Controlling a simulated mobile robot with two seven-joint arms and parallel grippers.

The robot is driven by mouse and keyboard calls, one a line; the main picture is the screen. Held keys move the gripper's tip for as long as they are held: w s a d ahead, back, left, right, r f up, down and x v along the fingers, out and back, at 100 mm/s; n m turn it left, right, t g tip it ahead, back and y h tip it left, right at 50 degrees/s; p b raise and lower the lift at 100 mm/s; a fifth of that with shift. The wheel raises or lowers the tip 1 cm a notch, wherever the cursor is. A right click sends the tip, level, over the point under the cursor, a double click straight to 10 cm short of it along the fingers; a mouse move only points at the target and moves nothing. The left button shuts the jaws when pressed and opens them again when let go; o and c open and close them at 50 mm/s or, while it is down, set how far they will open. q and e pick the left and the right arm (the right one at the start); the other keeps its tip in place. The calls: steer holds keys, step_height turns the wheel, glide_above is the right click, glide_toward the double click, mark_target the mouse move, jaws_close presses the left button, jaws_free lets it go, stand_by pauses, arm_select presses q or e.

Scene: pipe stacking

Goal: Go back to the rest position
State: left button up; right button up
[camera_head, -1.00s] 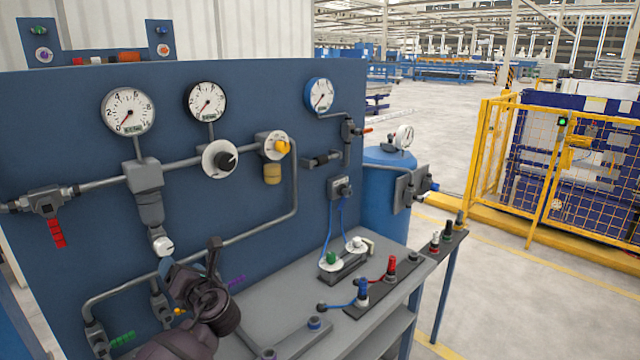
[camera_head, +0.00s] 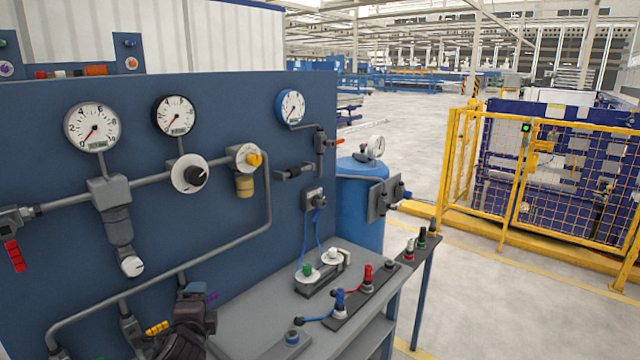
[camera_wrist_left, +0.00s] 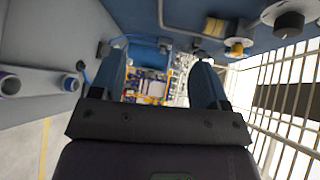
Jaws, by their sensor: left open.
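My left gripper (camera_head: 196,294) is at the bottom edge of the head view, in front of the lower part of the blue panel (camera_head: 150,245) and beside the bench's left end. Only part of it shows there. In the left wrist view its two blue fingers stand wide apart with nothing between them (camera_wrist_left: 160,72). The gripper holds nothing. My right gripper is in neither view.
The panel carries pipes, gauges (camera_head: 92,128) and valves, including a yellow-handled valve (camera_head: 154,328) close to my left gripper. The grey bench (camera_head: 245,318) holds connectors and hoses. A yellow fence (camera_head: 480,170) stands at right, beyond open floor.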

arm_select(q)
steer(key=s+a+f+n+g+h+b, duration=0.1)
steer(key=s+f+n+g, duration=0.1)
steer(key=s+f+n, duration=0.5)
steer(key=s+f+n+g+h+b, duration=0.1)
steer(key=s+f+n, duration=0.7)
steer(key=s+f, duration=0.8)
steer(key=s+g, duration=0.1)
steer(key=s, duration=0.7)
steer(key=shift+s+a+n+h, duration=0.3)
steer(key=shift+s+a, duration=0.1)
steer(key=shift+f, duration=0.1)
